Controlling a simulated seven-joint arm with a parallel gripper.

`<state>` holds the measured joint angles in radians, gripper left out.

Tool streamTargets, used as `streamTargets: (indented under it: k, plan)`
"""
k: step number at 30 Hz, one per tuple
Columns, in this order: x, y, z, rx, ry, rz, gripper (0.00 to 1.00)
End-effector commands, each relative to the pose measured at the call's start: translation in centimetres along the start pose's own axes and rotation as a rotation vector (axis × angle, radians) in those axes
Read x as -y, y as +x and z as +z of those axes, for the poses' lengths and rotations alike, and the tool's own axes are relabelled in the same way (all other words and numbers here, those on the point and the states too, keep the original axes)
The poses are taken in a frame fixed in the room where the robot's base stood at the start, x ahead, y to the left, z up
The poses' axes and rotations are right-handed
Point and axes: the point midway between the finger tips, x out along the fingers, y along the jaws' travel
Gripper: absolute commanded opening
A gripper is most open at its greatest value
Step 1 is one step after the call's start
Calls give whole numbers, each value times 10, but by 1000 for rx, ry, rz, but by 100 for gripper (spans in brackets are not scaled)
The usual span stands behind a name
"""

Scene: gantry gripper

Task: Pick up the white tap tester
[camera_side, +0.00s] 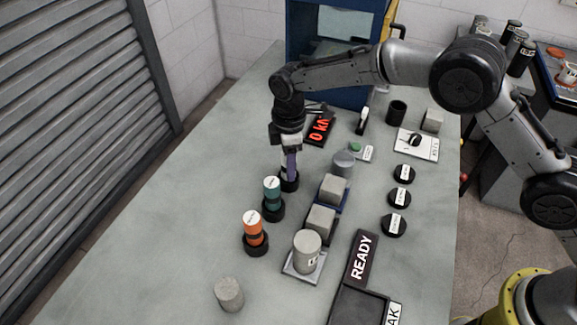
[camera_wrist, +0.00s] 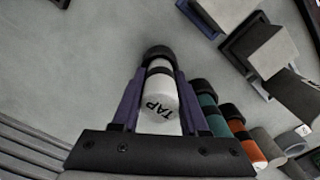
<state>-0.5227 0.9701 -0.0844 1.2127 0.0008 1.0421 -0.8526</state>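The white tap tester (camera_wrist: 160,100), with TAP on its end, stands between the two purple fingers of my gripper (camera_wrist: 160,82) in the wrist view. The fingers lie along both sides of it, very close; I cannot tell whether they press on it. In the side view my gripper (camera_side: 288,170) points straight down over the tester, which is mostly hidden by the fingers. The tester's foot is in a round black holder (camera_side: 290,184) on the table.
A teal tester (camera_side: 272,192) and an orange tester (camera_side: 253,228) stand in black holders in a row toward the front. Grey blocks (camera_side: 321,219) on a tray and a grey cylinder (camera_side: 307,252) stand to the right. The table's left side is clear.

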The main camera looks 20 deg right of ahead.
Motion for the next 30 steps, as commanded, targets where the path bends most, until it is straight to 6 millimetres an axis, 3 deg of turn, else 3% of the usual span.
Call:
streamTargets:
  k: [1, 4, 17, 24, 30]
  plan:
    - [0, 0, 0, 0, 0, 0, 19]
    - [0, 0, 0, 0, 0, 0, 1]
    - [-1, -6, -1, -2, 0, 3, 0]
    - [-1, -32, -1, -3, 1, 4, 0]
    - [17, -61, 15, -2, 0, 4, 0]
